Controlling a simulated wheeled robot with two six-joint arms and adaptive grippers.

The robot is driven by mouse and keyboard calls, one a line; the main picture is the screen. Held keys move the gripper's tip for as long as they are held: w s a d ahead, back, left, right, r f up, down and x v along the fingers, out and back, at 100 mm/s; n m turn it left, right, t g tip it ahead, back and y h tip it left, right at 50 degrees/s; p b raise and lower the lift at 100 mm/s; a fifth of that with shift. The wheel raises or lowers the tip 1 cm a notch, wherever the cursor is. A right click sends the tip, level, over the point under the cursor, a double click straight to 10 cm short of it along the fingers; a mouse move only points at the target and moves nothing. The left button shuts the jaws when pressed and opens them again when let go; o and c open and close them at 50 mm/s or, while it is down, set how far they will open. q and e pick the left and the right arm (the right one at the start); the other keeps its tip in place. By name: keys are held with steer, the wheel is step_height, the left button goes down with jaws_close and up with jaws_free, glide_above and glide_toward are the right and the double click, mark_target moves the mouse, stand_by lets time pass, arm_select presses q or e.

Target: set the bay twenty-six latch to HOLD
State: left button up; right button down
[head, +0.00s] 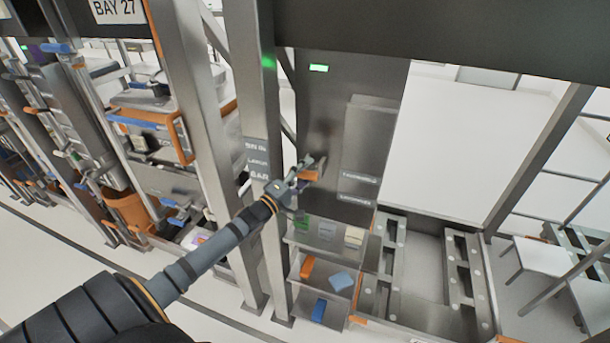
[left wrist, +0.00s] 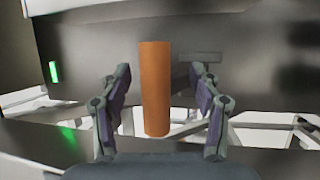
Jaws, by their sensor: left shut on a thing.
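An orange latch handle (head: 309,176) shows at the left edge of a dark grey panel (head: 345,120). My left gripper (head: 300,180) is at this handle, shut on it. In the left wrist view the handle (left wrist: 155,88) stands upright as an orange bar between the two fingers of my left gripper (left wrist: 157,100). A label plate (head: 257,162) is on the post left of the handle; its small text is too blurred to read surely. The part of the latch behind the gripper is hidden. My right gripper is not in view.
A green light (head: 318,68) glows on the panel. Below the handle are shelves with small boxes, including a blue one (head: 319,309). A "BAY 27" sign (head: 117,10) hangs at upper left. An open metal frame (head: 425,270) lies right.

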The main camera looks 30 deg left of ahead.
arm_select(q)
steer(key=shift+w+r, duration=0.1)
steer(key=shift+r, duration=0.1)
steer(key=shift+f, duration=0.1)
steer(key=shift+s+f, duration=0.15)
steer(key=shift+s, duration=0.2)
steer(key=v, duration=1.1)
steer(key=shift+s, duration=0.2)
steer(key=shift+a+f, duration=0.1)
steer(key=shift+a, duration=0.05)
